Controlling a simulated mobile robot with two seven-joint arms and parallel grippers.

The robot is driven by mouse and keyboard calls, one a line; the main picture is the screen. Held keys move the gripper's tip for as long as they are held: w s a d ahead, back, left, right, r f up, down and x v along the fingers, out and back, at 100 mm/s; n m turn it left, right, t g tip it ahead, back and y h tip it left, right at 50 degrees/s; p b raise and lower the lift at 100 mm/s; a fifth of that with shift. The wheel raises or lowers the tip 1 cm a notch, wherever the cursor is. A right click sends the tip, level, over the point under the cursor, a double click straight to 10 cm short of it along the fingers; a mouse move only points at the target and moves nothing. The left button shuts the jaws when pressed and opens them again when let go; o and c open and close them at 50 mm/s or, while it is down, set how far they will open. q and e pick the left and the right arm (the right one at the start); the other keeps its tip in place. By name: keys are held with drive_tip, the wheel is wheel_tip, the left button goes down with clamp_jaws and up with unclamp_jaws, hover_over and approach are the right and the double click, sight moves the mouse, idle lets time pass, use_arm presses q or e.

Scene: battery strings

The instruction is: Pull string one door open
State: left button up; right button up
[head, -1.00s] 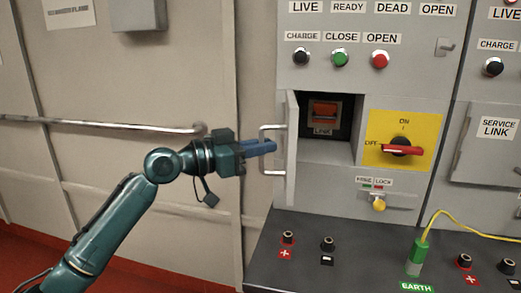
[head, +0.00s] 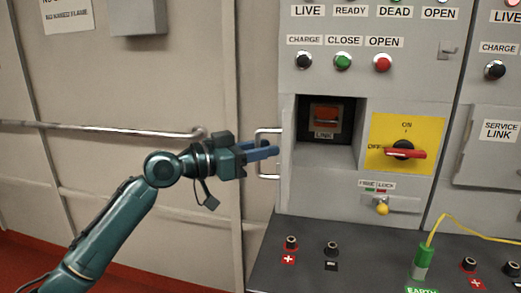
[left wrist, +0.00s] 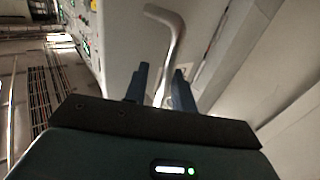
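The string one door (head: 286,140) stands swung open on the left of its compartment and shows almost edge-on in the head view. Its metal bar handle (head: 268,131) sticks out to the left; it also shows in the left wrist view (left wrist: 177,40). My left gripper (head: 276,149) is at the handle, its blue fingers slightly parted. In the left wrist view the lower part of the bar lies between the parted fingertips (left wrist: 159,76); I cannot tell whether they touch it. My right gripper is out of view.
The open compartment shows a red link (head: 326,115). To its right is a red rotary switch (head: 405,153) on a yellow plate. Below, a dark shelf (head: 310,275) carries terminals and a green earth plug (head: 422,260). A wall rail (head: 120,129) runs behind my arm.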

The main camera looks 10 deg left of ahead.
use_arm(q)
drive_tip(key=shift+s, duration=0.1)
drive_tip(key=shift+s+a+f, duration=0.15)
drive_tip(key=shift+a, duration=0.05)
drive_tip(key=b+v, duration=0.3)
drive_tip(key=v, duration=0.9)
drive_tip(key=shift+s+a+b, duration=0.25)
drive_tip(key=shift+b, duration=0.05)
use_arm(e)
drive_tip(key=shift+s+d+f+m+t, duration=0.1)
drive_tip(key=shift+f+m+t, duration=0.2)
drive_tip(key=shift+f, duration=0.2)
